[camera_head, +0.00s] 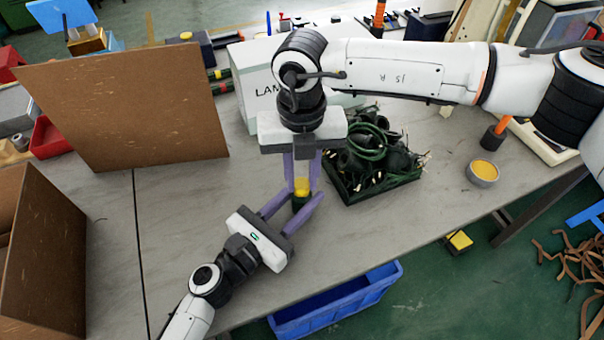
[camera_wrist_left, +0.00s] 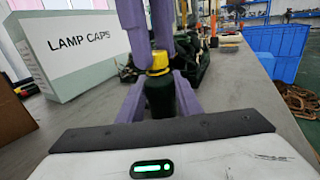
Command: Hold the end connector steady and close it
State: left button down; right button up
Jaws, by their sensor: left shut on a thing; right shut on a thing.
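The end connector has a yellow cap (camera_head: 302,187) on a dark green body (camera_head: 299,202) and stands upright over the grey table (camera_head: 200,220). My left gripper (camera_head: 296,202) is shut on the dark body from the front. My right gripper (camera_head: 302,182) comes down from above with its purple fingers on either side of the yellow cap and is shut on it. The contact under the fingers is partly hidden.
A dark green crate (camera_head: 382,190) of coiled cables stands close to the right. A white "LAMP CAPS" box (camera_head: 245,85) is behind. Brown boards (camera_head: 130,110) stand at the left. A small bowl (camera_head: 483,172) sits at the right.

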jog(key=m, duration=1.5)
jog(key=shift+m, duration=0.4)
jog(key=m, duration=0.4)
jog(key=shift+m, duration=0.3)
jog(key=o, duration=1)
